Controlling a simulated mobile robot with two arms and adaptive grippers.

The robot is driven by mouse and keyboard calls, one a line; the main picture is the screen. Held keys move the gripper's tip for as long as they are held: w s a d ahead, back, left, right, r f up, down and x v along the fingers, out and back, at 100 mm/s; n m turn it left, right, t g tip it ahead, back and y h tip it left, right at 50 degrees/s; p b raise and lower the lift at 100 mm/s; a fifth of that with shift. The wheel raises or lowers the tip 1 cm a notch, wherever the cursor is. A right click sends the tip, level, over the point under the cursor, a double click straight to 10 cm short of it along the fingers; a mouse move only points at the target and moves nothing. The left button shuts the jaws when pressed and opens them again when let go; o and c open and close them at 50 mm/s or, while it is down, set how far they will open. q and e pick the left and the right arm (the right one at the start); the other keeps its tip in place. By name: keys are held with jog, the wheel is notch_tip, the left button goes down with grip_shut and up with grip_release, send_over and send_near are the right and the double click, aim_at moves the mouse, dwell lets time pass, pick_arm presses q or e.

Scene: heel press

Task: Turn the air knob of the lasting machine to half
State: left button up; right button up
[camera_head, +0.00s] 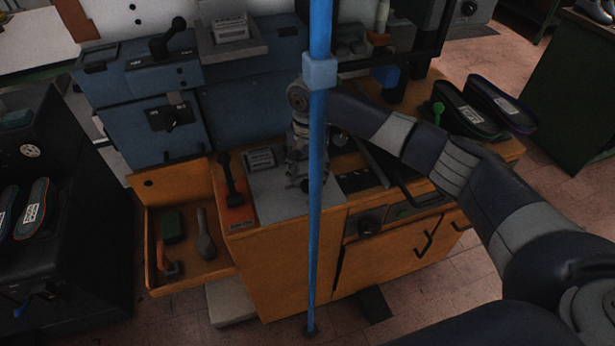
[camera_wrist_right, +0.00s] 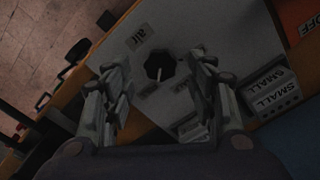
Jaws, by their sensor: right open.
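The air knob (camera_wrist_right: 158,66) is a dark, lobed knob on a grey panel (camera_wrist_right: 186,38) in the right wrist view, near the printed word "air". A short light mark shows at its right side. My right gripper (camera_wrist_right: 160,72) is open, with one finger on each side of the knob and a gap to it. In the head view my right gripper (camera_head: 298,178) hangs over the grey panel, partly behind a blue pole, and the knob is hidden there. My left gripper is not in view.
A blue upright pole (camera_head: 318,200) crosses the head view in front of the orange cabinet (camera_head: 285,262). A red lever plate (camera_head: 236,216) and small label blocks (camera_wrist_right: 270,90) sit beside the panel. An open drawer (camera_head: 188,278) juts out left. Shoes (camera_head: 465,112) stand at right.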

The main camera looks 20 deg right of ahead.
notch_tip(320, 180, down, 2)
jog(key=shift+f, duration=0.1)
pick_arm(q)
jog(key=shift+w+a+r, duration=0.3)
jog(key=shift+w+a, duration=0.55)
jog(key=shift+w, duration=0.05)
pick_arm(e)
jog(key=shift+f, duration=0.35)
